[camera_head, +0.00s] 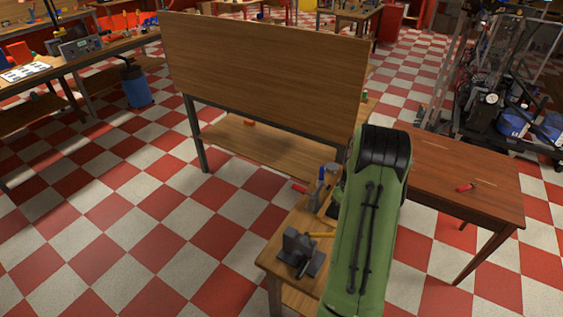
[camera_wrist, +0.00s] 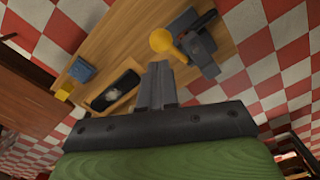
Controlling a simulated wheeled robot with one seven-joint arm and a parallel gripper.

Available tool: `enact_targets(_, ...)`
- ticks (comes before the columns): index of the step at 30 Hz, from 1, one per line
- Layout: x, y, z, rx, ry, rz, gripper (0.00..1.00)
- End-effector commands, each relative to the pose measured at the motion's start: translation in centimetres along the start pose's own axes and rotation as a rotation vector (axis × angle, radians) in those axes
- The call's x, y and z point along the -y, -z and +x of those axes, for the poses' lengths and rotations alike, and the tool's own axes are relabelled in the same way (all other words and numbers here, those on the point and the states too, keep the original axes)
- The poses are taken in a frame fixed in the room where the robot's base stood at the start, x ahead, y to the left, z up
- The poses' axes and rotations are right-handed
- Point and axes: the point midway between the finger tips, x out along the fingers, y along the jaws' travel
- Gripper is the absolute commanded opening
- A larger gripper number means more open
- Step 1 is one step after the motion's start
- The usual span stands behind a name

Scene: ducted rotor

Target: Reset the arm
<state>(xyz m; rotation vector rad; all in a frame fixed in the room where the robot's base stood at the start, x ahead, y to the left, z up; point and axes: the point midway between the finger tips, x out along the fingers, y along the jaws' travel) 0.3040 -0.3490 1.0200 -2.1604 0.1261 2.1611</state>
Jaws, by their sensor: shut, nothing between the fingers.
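My gripper (camera_wrist: 157,86) shows in the wrist view with its two grey fingers together and nothing between them. It points toward a wooden bench seen from above. In the head view my green arm reaches over the right part of that small wooden bench (camera_head: 268,262), and my gripper is hidden there. A dark grey vise (camera_head: 298,251) stands on the bench's near end. It also shows in the wrist view (camera_wrist: 201,48), right of my fingers, beside a round yellow thing (camera_wrist: 161,40).
A dark phone-like object (camera_wrist: 115,90) and a blue block (camera_wrist: 82,70) lie left of my fingers. A reddish table (camera_head: 450,175) with a small red item (camera_head: 466,187) stands at right. A large wooden panel (camera_head: 265,65) stands behind.

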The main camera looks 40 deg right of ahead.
Motion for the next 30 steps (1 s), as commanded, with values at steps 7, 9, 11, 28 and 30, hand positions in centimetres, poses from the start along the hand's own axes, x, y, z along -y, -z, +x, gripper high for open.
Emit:
enact_targets(7,0.8,0.6,-1.2,-0.010,-0.011,-0.008,0.00)
enact_targets(9,2.7,1.6,-3.9,-0.031,-0.033,-0.021,0.00)
enact_targets(11,5.5,2.3,-7.0,-0.058,-0.056,-0.034,0.00)
enact_targets(28,31.9,-13.0,-22.9,-0.447,-0.019,-0.113,0.00)
enact_targets(30,32.7,-14.9,-22.5,-0.472,0.007,-0.116,0.00)
